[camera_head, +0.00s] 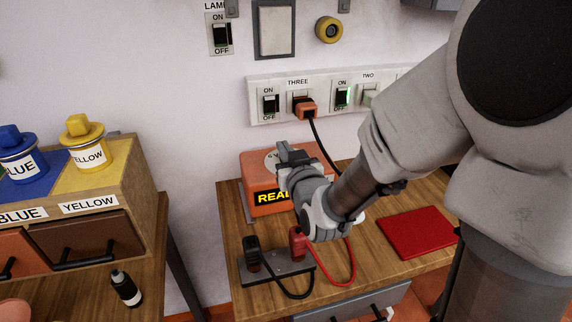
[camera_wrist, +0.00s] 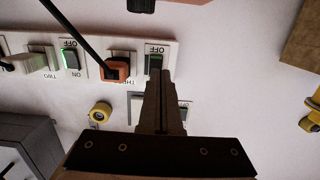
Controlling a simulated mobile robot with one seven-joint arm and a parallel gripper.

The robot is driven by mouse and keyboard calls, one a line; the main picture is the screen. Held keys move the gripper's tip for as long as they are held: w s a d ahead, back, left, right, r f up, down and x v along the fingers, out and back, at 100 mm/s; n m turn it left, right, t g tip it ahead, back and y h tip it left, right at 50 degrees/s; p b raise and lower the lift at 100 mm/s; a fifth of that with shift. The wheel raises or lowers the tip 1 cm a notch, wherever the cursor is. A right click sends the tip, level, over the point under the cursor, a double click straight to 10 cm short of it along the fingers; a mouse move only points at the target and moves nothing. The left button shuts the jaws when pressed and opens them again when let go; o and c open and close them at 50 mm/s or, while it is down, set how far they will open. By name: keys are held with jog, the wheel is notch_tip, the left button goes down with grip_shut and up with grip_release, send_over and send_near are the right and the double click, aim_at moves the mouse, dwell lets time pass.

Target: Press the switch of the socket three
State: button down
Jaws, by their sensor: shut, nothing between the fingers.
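The white socket strip (camera_head: 330,78) is on the wall, with labels THREE and TWO. The switch of socket three (camera_head: 270,103) is at its left end, dark, marked ON above and OFF below. An orange plug (camera_head: 305,107) with a black cable sits in socket three, right of the switch. My gripper (camera_head: 284,150) is shut and empty, below the strip in the head view. In the upside-down wrist view, the closed fingers (camera_wrist: 161,78) overlap the edge of socket three's switch (camera_wrist: 155,63); whether they touch cannot be told.
Socket two's switch (camera_head: 342,96) glows green. An orange box (camera_head: 258,166) with a partly hidden label stands behind my gripper on the wooden bench. A black-and-red lead stand (camera_head: 280,268) and a red mat (camera_head: 418,233) lie there. A lamp switch (camera_head: 221,36) is above left.

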jog(key=shift+s+d+f+b, duration=0.1)
jog(key=shift+s+f+b, duration=0.1)
jog(key=shift+s+b, duration=0.55)
jog(key=shift+w, duration=0.2)
jog(key=shift+r, duration=0.1)
